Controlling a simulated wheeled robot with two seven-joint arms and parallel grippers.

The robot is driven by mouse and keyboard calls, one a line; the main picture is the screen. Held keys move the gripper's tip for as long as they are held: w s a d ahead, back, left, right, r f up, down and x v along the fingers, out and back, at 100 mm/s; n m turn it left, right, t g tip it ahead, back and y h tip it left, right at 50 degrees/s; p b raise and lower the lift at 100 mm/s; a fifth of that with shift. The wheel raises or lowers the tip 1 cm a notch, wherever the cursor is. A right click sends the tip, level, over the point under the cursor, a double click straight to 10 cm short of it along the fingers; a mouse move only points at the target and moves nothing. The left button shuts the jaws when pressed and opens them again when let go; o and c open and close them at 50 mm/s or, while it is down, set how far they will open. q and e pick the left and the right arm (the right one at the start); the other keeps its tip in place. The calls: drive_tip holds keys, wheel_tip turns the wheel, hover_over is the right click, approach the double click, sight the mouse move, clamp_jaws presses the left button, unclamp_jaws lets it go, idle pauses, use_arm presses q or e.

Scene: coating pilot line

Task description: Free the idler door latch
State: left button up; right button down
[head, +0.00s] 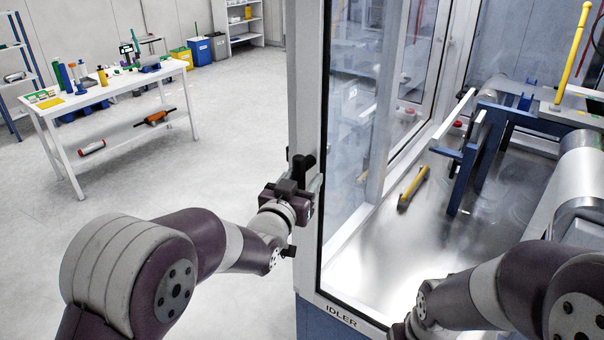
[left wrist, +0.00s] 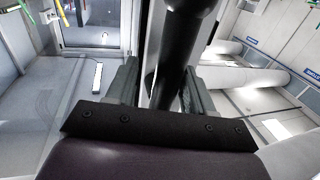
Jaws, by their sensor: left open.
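The idler door (head: 345,130) is a glass panel in a pale frame with an "IDLER" label at its foot, and it looks closed. A black latch handle (head: 301,164) sits on the frame's left post. My left gripper (head: 306,187) is at the handle, partly hiding it. In the left wrist view a dark round bar (left wrist: 181,45), apparently the handle, runs between the two open fingers (left wrist: 160,92). I cannot tell whether either finger touches it. My right arm crosses the lower right of the head view; its gripper is not visible.
Behind the glass, a yellow-handled tool (head: 413,187) lies on the metal floor near a blue stand (head: 466,165) and rollers (head: 582,175). A white workbench (head: 115,85) with tools stands far left. The floor (head: 225,130) between bench and door is clear.

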use_arm(q)
drive_tip(key=shift+w+a+f, duration=0.15)
drive_tip(key=shift+w+a, duration=0.15)
drive_tip(key=shift+a, duration=0.1)
drive_tip(key=c, duration=0.5)
drive_tip(key=shift+s+d, duration=0.1)
clamp_jaws()
drive_tip(key=shift+d, duration=0.1)
use_arm(e)
drive_tip(key=shift+w+a, duration=0.15)
drive_tip(key=shift+a, duration=0.05)
